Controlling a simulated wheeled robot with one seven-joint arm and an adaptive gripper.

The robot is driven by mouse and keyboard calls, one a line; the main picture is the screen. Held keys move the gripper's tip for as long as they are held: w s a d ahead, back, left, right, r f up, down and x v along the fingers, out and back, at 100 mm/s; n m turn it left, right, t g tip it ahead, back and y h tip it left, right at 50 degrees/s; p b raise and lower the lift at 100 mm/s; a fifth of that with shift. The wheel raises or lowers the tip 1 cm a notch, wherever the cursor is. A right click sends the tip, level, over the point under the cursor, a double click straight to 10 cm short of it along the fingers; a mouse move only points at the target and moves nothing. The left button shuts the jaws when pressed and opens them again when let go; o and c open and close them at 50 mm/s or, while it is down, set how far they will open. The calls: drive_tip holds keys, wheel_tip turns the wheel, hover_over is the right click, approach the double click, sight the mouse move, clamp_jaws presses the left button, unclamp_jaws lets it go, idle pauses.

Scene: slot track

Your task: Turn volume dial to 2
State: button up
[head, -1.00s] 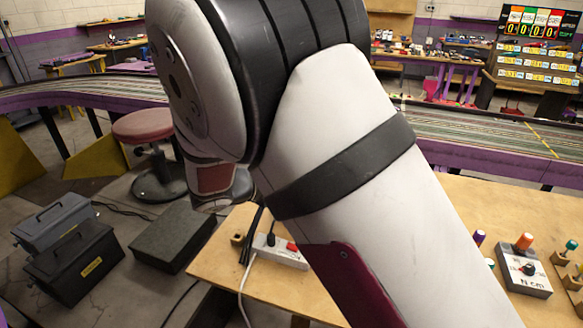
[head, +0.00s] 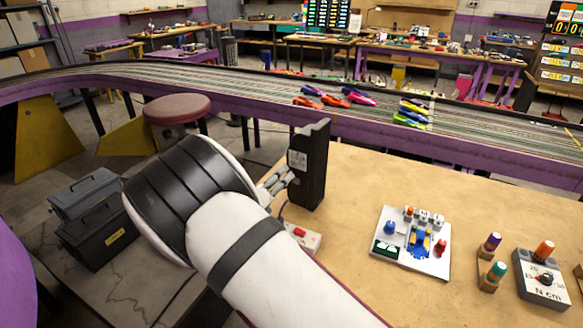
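No dial marked as volume can be made out. A dark upright box (head: 314,170) stands at the left end of the wooden workbench, with a small pale plate (head: 298,160) on its left side. My gripper (head: 284,179) is beside that side, just below the plate. It is small and partly behind my arm, so I cannot tell whether it touches the box or how its fingers stand. A white panel (head: 432,258) lies on the bench, with a blue knob (head: 389,228), a red knob (head: 440,246) and small switches.
The workbench (head: 370,185) is clear between the box and the panel. A grey box (head: 545,289) with a dial and two coloured-handled tools stand at the right. A slot track (head: 220,82) with several cars runs behind.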

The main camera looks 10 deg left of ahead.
sight(294, 164)
drive_tip(key=x, duration=0.7)
drive_tip(key=shift+c, duration=0.5)
clamp_jaws()
